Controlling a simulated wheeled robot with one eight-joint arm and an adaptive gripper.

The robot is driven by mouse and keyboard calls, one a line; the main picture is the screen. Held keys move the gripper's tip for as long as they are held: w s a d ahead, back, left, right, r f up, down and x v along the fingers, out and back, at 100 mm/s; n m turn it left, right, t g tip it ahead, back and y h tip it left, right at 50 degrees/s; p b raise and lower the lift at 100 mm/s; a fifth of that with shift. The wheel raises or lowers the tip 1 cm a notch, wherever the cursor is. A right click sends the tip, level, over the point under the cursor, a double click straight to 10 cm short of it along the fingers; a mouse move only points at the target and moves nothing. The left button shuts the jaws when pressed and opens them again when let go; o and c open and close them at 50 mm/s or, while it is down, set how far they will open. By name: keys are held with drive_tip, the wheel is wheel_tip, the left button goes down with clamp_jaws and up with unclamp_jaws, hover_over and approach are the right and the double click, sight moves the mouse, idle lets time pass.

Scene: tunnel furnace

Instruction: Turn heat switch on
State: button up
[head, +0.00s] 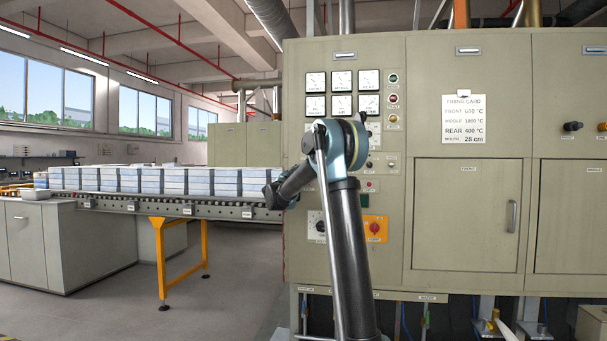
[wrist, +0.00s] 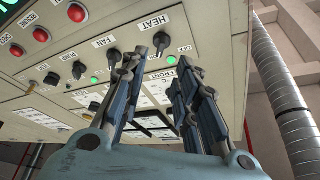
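The heat switch (wrist: 161,40) is a small black knob on the pale control panel, beneath the HEAT label in the wrist view. An OFF label is beside it, and a green lamp is lit near it. My gripper (wrist: 157,66) is open, with one finger on each side of the view and nothing between them. The switch shows just beyond the gap between the fingertips, and no contact is visible. In the head view my arm stands in front of the control panel (head: 312,172), and I cannot make out the heat switch or the fingers there.
In the wrist view the FAN switch (wrist: 114,55) is close beside the left finger, with a red lamp (wrist: 77,13) farther left. A conveyor (head: 190,210) with stacked blue-white blocks stands left.

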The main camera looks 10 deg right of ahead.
drive_tip(key=shift+v, duration=1.75)
drive_tip(key=s+a+n+t+y, duration=0.1)
drive_tip(key=s+a+n+y, duration=0.3)
drive_tip(key=s+n+y, duration=0.7)
drive_tip(key=s+a+f+n+g+y, duration=0.1)
drive_tip(key=s+f+n+g+y, duration=0.3)
drive_tip(key=s+f, duration=0.75)
drive_tip(key=s+d+f+g+h, duration=0.1)
drive_tip(key=s+d+f+g, duration=0.3)
drive_tip(key=s+f, duration=0.6)
drive_tip(key=s+d+f+g+h, duration=0.1)
drive_tip(key=s+d+f+g, duration=0.2)
drive_tip(key=s+f, duration=0.7)
drive_tip(key=s+d+f+g+h, duration=0.1)
drive_tip(key=s+d+f+g, duration=0.3)
drive_tip(key=s+f, duration=0.7)
drive_tip(key=s+g, duration=0.2)
drive_tip(key=s, duration=0.7)
drive_tip(key=shift+d+m+h, duration=0.3)
drive_tip(key=shift+m, duration=0.1)
drive_tip(key=shift+f, duration=0.1)
